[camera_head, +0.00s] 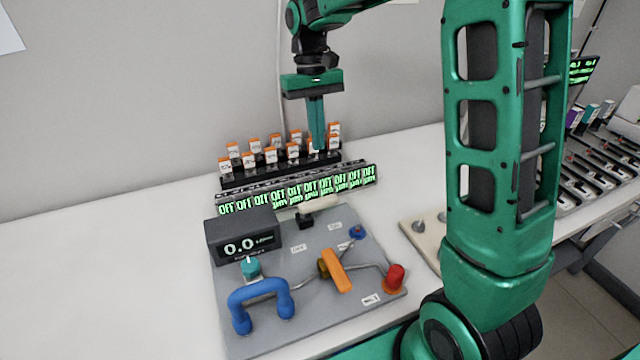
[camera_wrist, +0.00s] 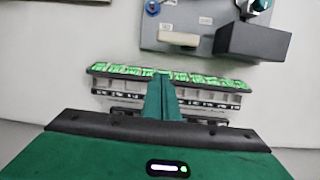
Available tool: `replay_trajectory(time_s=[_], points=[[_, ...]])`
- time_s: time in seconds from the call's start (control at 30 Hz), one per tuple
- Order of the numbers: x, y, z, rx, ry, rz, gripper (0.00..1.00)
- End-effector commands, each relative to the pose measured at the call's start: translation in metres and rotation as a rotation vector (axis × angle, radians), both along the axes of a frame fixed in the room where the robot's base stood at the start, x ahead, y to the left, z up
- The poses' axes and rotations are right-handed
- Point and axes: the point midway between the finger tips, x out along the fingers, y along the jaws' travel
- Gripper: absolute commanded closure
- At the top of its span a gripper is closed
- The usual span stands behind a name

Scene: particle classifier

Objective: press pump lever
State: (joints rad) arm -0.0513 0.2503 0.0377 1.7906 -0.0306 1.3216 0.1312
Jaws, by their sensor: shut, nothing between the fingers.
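My gripper (camera_head: 318,146) is shut and empty, pointing down over the rack of vials at the back of the table. Its closed green fingers (camera_wrist: 162,85) also show in the wrist view, in front of the OFF display strip. The grey control panel (camera_head: 300,250) lies in front of the rack. It carries a pale lever bar on a black mount (camera_head: 305,220) at its back edge, which shows as a beige bar (camera_wrist: 178,38) in the wrist view. An orange handle (camera_head: 336,270) and a blue U-shaped handle (camera_head: 262,290) are also on it. Which one is the pump lever I cannot tell. My gripper touches none of them.
A dark box reading 0.0 (camera_head: 240,236) stands on the panel's left. A teal knob (camera_head: 251,268), a red knob (camera_head: 395,277) and a small blue valve (camera_head: 357,232) are there too. A row of OFF displays (camera_head: 300,190) lies behind. The table's left side is clear.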

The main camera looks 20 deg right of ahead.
Motion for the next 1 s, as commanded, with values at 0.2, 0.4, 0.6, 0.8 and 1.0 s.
replay_trajectory(time_s=[0.2, 0.4, 0.6, 0.8, 1.0], points=[[0.011, 0.012, -0.005, 0.006, 0.012, 0.023, 1.00], [0.010, 0.011, -0.004, 0.006, 0.012, 0.022, 1.00], [0.009, 0.011, -0.009, 0.006, 0.012, 0.022, 1.00], [0.001, 0.011, -0.036, 0.006, 0.015, 0.022, 1.00], [-0.008, 0.011, -0.072, 0.006, 0.015, 0.022, 1.00]])
